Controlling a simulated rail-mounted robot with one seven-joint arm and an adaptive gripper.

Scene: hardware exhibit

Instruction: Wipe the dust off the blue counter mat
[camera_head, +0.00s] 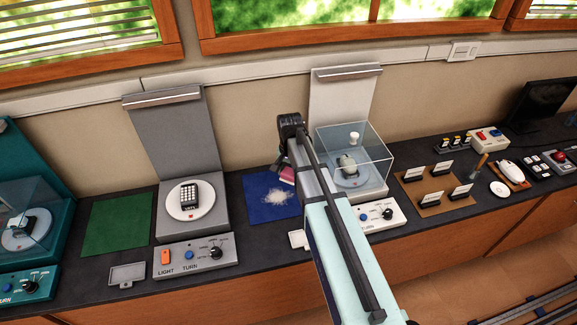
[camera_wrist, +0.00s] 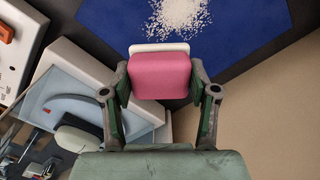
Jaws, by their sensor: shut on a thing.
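The blue counter mat (camera_head: 262,211) lies on the dark counter, left of the clear display case. A pile of white dust (camera_head: 271,197) lies scattered on it. In the wrist view the mat (camera_wrist: 115,22) fills the top, with the dust (camera_wrist: 180,12) near its upper middle. My gripper (camera_wrist: 160,80) is shut on a pink block with a white edge, which looks like a sponge or eraser (camera_wrist: 160,77).
The clear case (camera_head: 372,160) with its control box (camera_head: 377,216) stands just right of my arm. A grey exhibit stand (camera_head: 170,130) with a turntable (camera_head: 191,200) stands left of the mat. A green mat (camera_head: 115,222) lies farther left. A small light tray (camera_head: 298,239) sits at the front.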

